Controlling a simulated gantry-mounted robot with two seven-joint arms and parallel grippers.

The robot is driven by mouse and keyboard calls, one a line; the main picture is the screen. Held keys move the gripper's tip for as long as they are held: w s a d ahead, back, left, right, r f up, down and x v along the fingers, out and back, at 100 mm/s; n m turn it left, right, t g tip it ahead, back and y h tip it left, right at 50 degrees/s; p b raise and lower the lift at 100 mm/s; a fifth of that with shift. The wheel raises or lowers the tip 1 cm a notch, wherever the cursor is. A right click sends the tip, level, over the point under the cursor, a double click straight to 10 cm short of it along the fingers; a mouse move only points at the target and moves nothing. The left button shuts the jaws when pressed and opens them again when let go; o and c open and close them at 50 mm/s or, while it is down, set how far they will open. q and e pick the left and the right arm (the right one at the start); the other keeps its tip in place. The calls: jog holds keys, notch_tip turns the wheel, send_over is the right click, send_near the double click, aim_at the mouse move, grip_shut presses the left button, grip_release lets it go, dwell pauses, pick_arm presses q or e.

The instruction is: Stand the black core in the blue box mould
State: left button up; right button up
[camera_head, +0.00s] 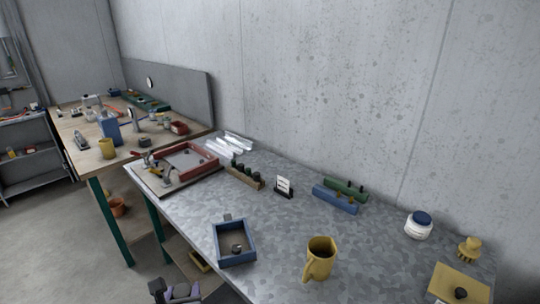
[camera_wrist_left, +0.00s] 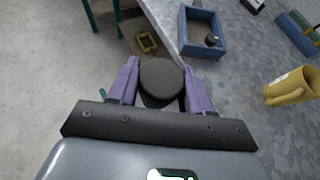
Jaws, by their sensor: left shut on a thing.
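The blue box mould (camera_head: 236,262) lies on the grey metal table near its front edge, open side up. A small dark knob-like piece (camera_head: 237,248) sits inside it. The mould also shows at the top of the left wrist view (camera_wrist_left: 204,53). My left gripper (camera_head: 178,291) is at the bottom of the head view, left of and nearer than the mould, off the table edge. In the left wrist view its purple fingers are shut on a dark round piece, which looks like the black core (camera_wrist_left: 160,78). Its lower part is hidden. My right gripper is not in view.
A yellow mug (camera_head: 320,258) stands right of the mould. A red-framed tray (camera_head: 188,160) is at the back left. The table around the mould is clear.

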pick_arm(q)
notch_tip(320, 180, up, 42)
jog(key=w+a+m+h+p, duration=0.1)
jog(key=w+m+h+p, duration=0.1)
jog(key=p, duration=2.8)
jog(key=shift+w+a+f+m+h+p, duration=0.25)
jog(key=shift+w+m+h+p, duration=0.1)
jog(key=shift+m+h, duration=0.2)
